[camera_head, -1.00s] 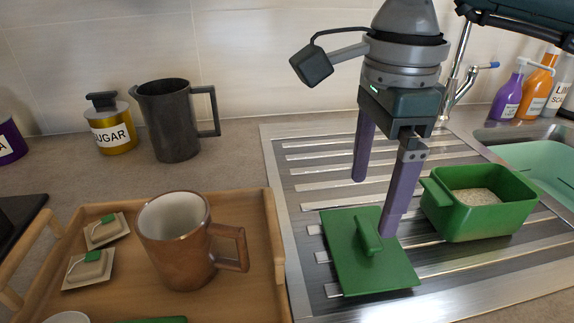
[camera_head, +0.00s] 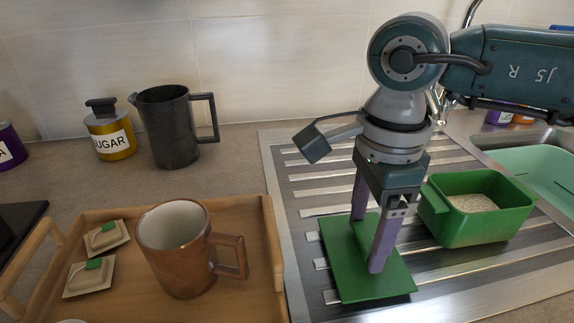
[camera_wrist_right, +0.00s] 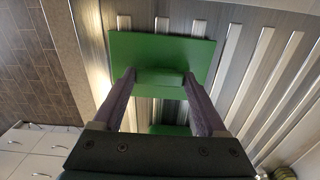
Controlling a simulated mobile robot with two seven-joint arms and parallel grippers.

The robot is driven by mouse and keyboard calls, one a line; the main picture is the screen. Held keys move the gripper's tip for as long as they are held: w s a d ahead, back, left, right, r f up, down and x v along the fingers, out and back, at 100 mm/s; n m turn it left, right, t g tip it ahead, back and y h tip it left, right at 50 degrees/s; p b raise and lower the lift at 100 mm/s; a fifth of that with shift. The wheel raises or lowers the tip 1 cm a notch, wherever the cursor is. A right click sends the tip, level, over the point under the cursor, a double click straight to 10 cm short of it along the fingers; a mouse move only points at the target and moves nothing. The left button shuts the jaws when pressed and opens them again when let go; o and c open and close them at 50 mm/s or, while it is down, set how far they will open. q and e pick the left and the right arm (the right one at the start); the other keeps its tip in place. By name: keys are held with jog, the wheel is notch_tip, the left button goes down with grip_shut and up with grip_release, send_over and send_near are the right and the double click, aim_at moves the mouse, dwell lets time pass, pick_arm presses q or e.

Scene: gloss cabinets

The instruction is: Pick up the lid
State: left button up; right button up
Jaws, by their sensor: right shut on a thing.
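The lid (camera_head: 345,262) is a flat green rectangular plate with a raised handle, lying on the metal draining board. I cannot tell whether it is lifted at all. My right gripper (camera_head: 367,243) has its two purple fingers down at the lid, one on each side of the handle, and is shut on that handle. In the right wrist view the fingers (camera_wrist_right: 158,77) flank the green handle (camera_wrist_right: 160,78) across the lid plate (camera_wrist_right: 160,48). In the head view the near finger and the gripper hide the handle. My left gripper is not in view.
A green open box (camera_head: 490,227) with pale grains stands right of the lid. A wooden tray (camera_head: 235,290) with a brown mug (camera_head: 175,262) and wrapped packets is to the left. A dark jug (camera_head: 172,130) and sugar jar (camera_head: 110,135) stand behind. The sink (camera_head: 540,165) is at the right.

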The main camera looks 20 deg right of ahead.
jog(key=c, duration=0.7)
jog(key=shift+c, duration=0.2)
